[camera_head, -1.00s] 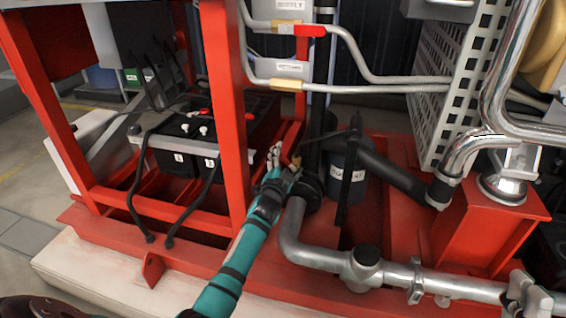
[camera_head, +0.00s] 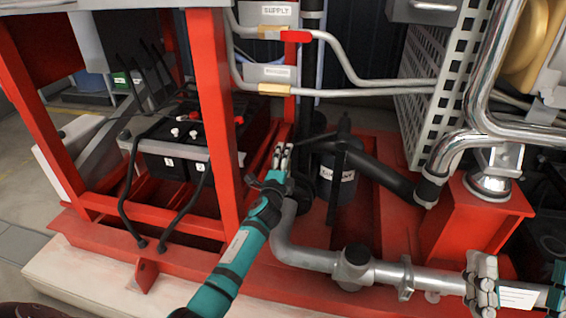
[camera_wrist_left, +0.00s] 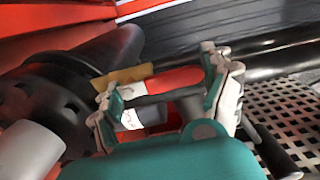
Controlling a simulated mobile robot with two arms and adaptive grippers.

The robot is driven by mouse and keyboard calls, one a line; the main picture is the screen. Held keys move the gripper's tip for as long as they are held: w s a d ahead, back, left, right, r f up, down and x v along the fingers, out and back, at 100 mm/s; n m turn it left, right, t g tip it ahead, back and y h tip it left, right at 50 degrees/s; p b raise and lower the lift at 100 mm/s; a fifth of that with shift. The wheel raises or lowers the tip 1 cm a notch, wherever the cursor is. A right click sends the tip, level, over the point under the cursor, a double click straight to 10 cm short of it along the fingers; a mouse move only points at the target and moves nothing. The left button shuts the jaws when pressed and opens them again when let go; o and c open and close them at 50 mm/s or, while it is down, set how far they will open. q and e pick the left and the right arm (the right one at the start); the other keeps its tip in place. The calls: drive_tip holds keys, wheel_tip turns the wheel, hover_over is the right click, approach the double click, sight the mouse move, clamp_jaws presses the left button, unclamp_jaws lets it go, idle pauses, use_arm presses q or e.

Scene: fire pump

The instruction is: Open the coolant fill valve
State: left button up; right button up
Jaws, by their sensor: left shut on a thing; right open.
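A brass-coloured valve part (camera_wrist_left: 122,76) shows just behind the handle, next to a black pipe fitting. In the head view, the gripper hides this valve, and no label on it can be read. My right gripper (camera_head: 481,281) is open and empty, over the silver pipe at the lower right.
A black canister (camera_head: 338,172) with a partly hidden label stands right of the left gripper. A silver pipe (camera_head: 310,257) runs along the front. Another red handle (camera_head: 296,36) sits on the upper supply pipe. Batteries (camera_head: 172,163) are left of the red post (camera_head: 212,120).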

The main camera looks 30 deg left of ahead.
use_arm(q)
drive_tip(key=shift+d+f+m, duration=0.1)
drive_tip(key=shift+f+m, duration=0.15)
drive_tip(key=shift+m, duration=0.05)
drive_tip(key=o, duration=1.6)
drive_tip(key=shift+r, duration=0.1)
drive_tip(key=shift+r, duration=0.15)
use_arm(e)
drive_tip(key=shift+f, duration=0.1)
